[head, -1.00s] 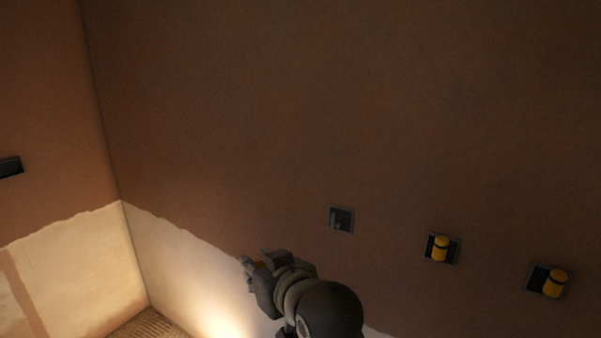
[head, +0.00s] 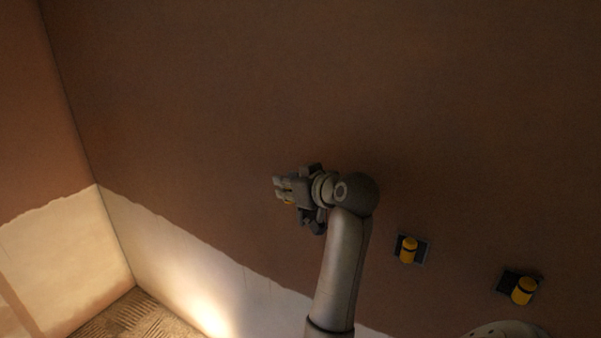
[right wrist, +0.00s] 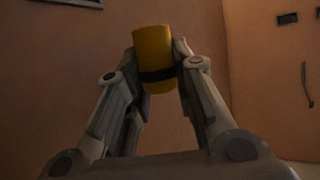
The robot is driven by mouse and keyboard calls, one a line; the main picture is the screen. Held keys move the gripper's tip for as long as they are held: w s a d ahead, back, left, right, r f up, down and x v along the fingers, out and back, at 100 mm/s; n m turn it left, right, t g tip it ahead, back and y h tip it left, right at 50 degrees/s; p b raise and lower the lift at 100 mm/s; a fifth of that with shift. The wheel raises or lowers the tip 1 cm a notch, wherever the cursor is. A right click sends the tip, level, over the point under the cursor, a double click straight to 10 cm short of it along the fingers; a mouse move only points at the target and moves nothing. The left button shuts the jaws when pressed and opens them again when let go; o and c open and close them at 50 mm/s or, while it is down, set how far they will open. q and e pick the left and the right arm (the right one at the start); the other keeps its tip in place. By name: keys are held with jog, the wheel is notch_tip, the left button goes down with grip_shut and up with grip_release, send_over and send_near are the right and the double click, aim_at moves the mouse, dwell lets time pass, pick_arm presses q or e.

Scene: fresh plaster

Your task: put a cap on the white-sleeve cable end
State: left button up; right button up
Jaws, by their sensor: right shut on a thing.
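My right gripper (head: 281,188) is raised in front of the brown wall, its fingers pointing left. In the right wrist view it is shut on a yellow cap (right wrist: 154,55) with a black band, held upright between the fingertips. In the head view the cap is mostly hidden by the fingers. Two wall boxes at the right each have a yellow cap with a dark band, one nearer (head: 408,250) and one further right (head: 523,291). I cannot make out a white-sleeve cable end in either view. My left gripper is not in view.
The lower wall has a pale, ragged-edged band (head: 190,270). A wall corner and ribbed floor (head: 135,315) are at the lower left. The right wrist view shows a dark wall box (right wrist: 288,18) and a thin dark strand (right wrist: 306,85) at the right. The upper wall is bare.

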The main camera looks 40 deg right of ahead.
jog(key=shift+s+d+r, duration=0.15)
jog(key=shift+d, duration=0.5)
jog(key=shift+s+d+r, duration=0.1)
jog(key=shift+d+r, duration=0.05)
jog(key=shift+d, duration=0.6)
jog(key=shift+f+b, duration=0.9)
jog(key=shift+f, duration=0.15)
jog(key=shift+f+b, duration=0.85)
jog(key=shift+b, duration=0.15)
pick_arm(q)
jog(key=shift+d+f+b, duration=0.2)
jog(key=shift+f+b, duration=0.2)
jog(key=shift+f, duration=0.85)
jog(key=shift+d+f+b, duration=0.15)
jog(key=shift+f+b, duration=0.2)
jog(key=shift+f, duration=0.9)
pick_arm(e)
jog(key=shift+f, duration=1.25)
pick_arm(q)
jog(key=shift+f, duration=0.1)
pick_arm(e)
jog(key=shift+f, duration=0.15)
pick_arm(q)
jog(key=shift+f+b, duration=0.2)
jog(key=shift+b, duration=0.1)
pick_arm(e)
jog(key=shift+f, duration=0.4)
jog(key=o, duration=0.9)
jog(key=shift+c, duration=0.2)
